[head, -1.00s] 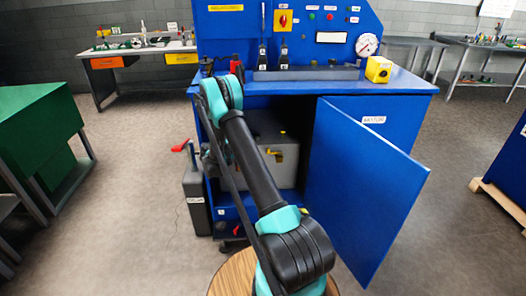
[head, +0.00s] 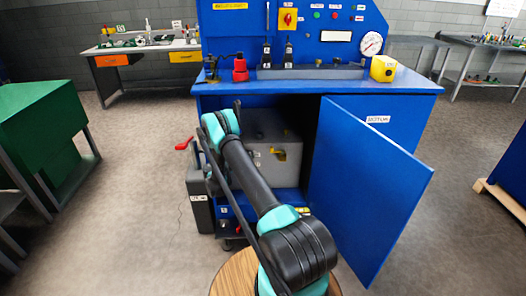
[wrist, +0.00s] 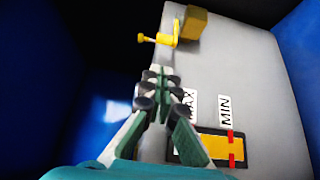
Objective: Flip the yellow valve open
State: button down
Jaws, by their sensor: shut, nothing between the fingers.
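The yellow valve (wrist: 162,38) shows at the top of the wrist view, a small yellow handle on the light grey tank (wrist: 215,75). My gripper (wrist: 160,72) is shut and empty. In the wrist view its fingertips lie just below the valve in the picture, apart from it. In the head view my arm hides the gripper.
A level gauge (wrist: 213,148) marked MAX and MIN is on the tank. The blue cabinet door (head: 365,190) stands open at the right.

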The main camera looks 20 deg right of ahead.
jog(key=x, duration=0.9)
jog(key=shift+w+d, duration=0.1)
jog(key=shift+d, duration=0.25)
